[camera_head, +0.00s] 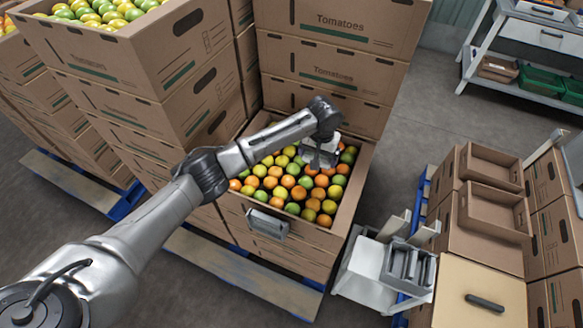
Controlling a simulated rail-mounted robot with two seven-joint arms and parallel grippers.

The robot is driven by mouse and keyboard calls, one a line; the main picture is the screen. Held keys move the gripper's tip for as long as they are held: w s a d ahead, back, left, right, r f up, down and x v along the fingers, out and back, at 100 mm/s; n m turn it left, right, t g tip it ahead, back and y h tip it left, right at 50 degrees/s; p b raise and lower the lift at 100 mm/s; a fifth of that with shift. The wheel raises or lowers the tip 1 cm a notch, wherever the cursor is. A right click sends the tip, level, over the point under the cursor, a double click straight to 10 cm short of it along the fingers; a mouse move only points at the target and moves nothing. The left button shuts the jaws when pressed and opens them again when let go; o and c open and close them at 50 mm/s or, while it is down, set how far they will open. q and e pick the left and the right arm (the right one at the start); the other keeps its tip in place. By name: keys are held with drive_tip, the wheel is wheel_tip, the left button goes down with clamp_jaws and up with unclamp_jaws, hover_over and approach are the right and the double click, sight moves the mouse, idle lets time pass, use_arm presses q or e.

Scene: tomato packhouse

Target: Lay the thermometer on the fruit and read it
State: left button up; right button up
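The fruit (275,182), a mix of orange, yellow and green, fills an open cardboard carton (312,236) at the centre. My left arm reaches in from the lower left, and its gripper (320,156) hangs over the carton's back right part, close above the fruit. Its fingers are small and partly hidden by the wrist, so I cannot tell whether they are open or hold anything. I cannot pick out the thermometer with certainty. A grey box-like piece (267,224) is at the carton's front wall. My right gripper does not show.
Tall carton stacks (165,75) stand left of the fruit carton and a "Tomatoes" stack (340,50) behind it. A white stand with grey slotted parts (362,270) is at right. A tan box with a dark bar (455,300) is at lower right. Floor (425,110) is clear behind.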

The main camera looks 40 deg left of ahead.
use_arm(q)
drive_tip(key=b, duration=0.1)
hover_over(289, 176)
wheel_tip(289, 176, down, 5)
drive_tip(key=shift+s+f, duration=0.15)
drive_tip(key=shift+f, duration=0.05)
drive_tip(key=shift+f+b, duration=0.6)
drive_tip(key=shift+f, duration=1.35)
drive_tip(key=shift+f, duration=0.15)
drive_tip(key=o, duration=0.6)
